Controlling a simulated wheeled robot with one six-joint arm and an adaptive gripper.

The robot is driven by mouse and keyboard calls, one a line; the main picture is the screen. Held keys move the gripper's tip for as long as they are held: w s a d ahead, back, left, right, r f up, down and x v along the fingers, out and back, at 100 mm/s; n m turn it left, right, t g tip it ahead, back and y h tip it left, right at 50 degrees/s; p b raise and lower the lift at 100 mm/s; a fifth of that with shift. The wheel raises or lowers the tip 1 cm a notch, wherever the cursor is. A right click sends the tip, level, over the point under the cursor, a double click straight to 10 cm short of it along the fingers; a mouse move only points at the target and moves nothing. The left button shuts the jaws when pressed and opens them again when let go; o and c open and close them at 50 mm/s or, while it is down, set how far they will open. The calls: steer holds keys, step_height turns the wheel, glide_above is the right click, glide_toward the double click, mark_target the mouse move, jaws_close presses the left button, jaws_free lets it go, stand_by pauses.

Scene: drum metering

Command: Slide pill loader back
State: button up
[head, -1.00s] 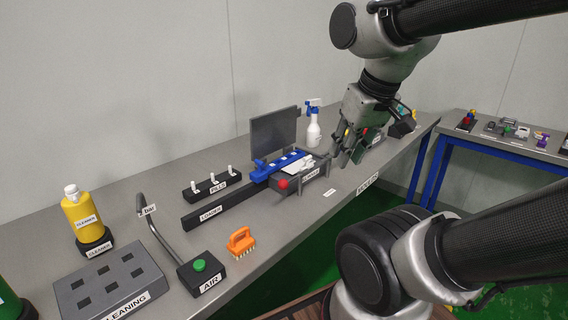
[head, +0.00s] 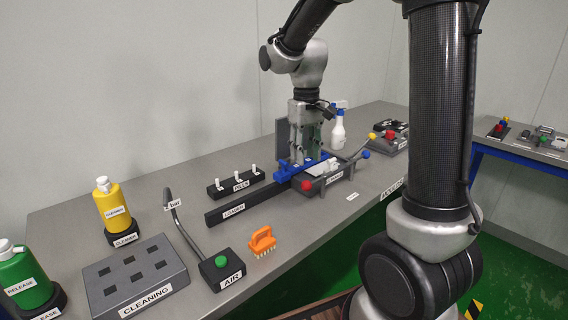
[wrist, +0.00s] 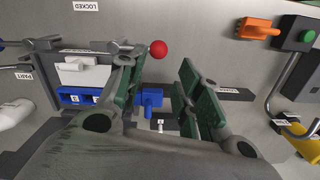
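The blue pill loader (head: 285,173) sits on the dark loader rail (head: 240,205), by the clamp fixture (head: 330,183) with its red-ball lever. My gripper (head: 304,158) points down over the loader. In the wrist view its green-padded fingers (wrist: 160,88) are apart, and the loader's blue end knob (wrist: 151,98) shows between them, nearer the left finger. The fingers look not closed on it; whether one touches it I cannot tell. The loader's numbered blue part (wrist: 82,97) is left of the fingers, partly hidden by one.
The pills block (head: 236,186) with white pegs stands left of the rail. An orange brush (head: 262,240), the air box (head: 221,272) and the cleaning block (head: 135,280) are in front. A spray bottle (head: 337,130) stands behind right.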

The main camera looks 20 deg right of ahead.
glide_above(284, 162)
steer(key=s, duration=0.3)
step_height(284, 162, down, 2)
steer(key=f, duration=0.1)
steer(key=shift+t, duration=0.3)
steer(key=w+r, duration=0.1)
steer(key=w, duration=0.1)
steer(key=w+r, duration=0.1)
steer(key=shift+w+d+r, duration=0.1)
steer(key=shift+w, duration=0.3)
step_height(284, 162, down, 7)
steer(key=shift+f, duration=0.2)
jaws_close()
